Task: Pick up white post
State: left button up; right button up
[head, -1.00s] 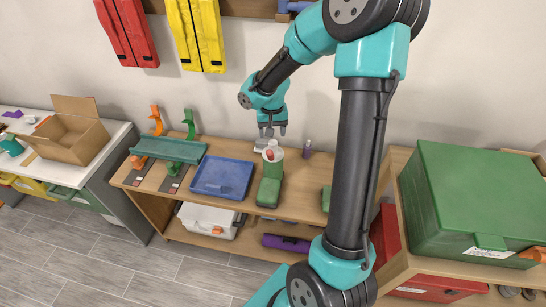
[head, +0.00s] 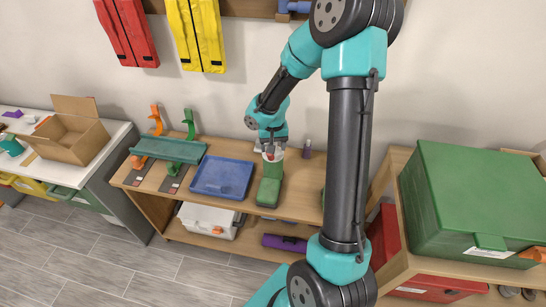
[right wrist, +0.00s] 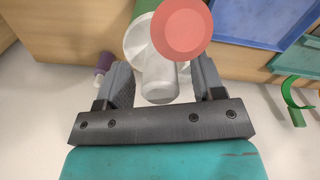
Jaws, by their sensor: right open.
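The white post (right wrist: 160,82) shows in the right wrist view as a pale cylinder between my right gripper's two fingers. A pink-red round cap (right wrist: 181,29) is in front of part of the white piece behind it. In the head view the white top (head: 279,155) with its red part sits at the back end of a green base (head: 269,188) on the wooden bench. My right gripper (head: 272,150) is open around the post, with gaps visible beside it in the right wrist view (right wrist: 163,84). My left gripper is not in view.
A blue tray (head: 222,178) lies left of the green base, with a green rack (head: 170,149) further left. A small purple bottle (head: 307,148) stands to the right, near the wall. A large green box (head: 475,200) is at the far right.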

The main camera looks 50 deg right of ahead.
jog(key=shift+c, duration=0.3)
grip_shut()
dwell(0.6)
